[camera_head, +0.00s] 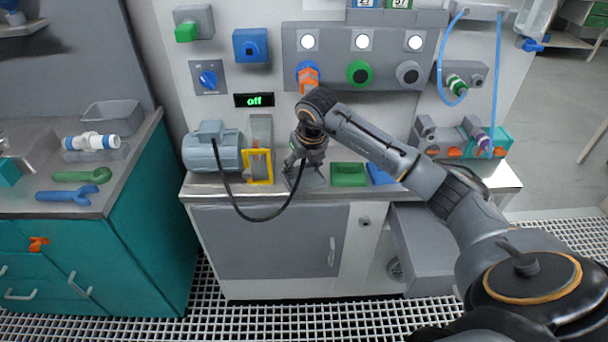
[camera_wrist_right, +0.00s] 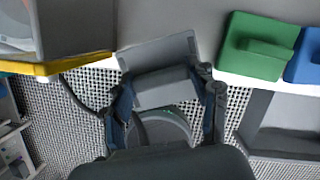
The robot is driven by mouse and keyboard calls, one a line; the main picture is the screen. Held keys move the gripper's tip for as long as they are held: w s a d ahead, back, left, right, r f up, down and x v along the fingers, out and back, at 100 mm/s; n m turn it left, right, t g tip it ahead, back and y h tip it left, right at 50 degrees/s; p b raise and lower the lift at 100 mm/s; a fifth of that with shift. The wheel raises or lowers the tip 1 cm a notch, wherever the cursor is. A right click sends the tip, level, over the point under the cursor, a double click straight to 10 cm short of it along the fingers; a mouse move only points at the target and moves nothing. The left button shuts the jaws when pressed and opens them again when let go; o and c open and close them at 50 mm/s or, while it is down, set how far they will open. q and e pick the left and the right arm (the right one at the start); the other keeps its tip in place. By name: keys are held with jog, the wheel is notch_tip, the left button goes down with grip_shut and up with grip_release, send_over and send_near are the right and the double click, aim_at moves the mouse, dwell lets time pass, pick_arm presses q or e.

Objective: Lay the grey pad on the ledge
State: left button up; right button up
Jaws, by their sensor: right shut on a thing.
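The grey pad (camera_wrist_right: 152,52) is a flat plate with a block-like handle (camera_wrist_right: 164,88). My right gripper (camera_wrist_right: 165,92) is shut on that handle, with one finger on each side. In the head view the pad (camera_head: 305,179) is below my right gripper (camera_head: 308,158), at the front of the metal ledge (camera_head: 222,190). In the wrist view the pad overlaps the ledge's front edge, with floor grating showing around its handle side. I cannot tell whether it touches the ledge. My left gripper is not in view.
A green pad (camera_head: 348,174) and a blue pad (camera_head: 380,174) lie just right of the gripper. A yellow-framed unit (camera_head: 259,166) and a grey-blue motor (camera_head: 212,150) stand to the left. A black cable (camera_head: 240,214) hangs in front. A panel with coloured connectors (camera_head: 360,58) is above.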

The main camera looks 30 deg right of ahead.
aim_at(304, 167)
jog(key=shift+w+d, duration=0.5)
jog(key=shift+w, duration=0.3)
notch_tip(304, 167, down, 4)
jog(key=b, duration=0.3)
jog(key=shift+r, duration=0.15)
jog(key=o, duration=1.1)
jog(key=shift+o, duration=0.2)
jog(key=shift+r, duration=0.1)
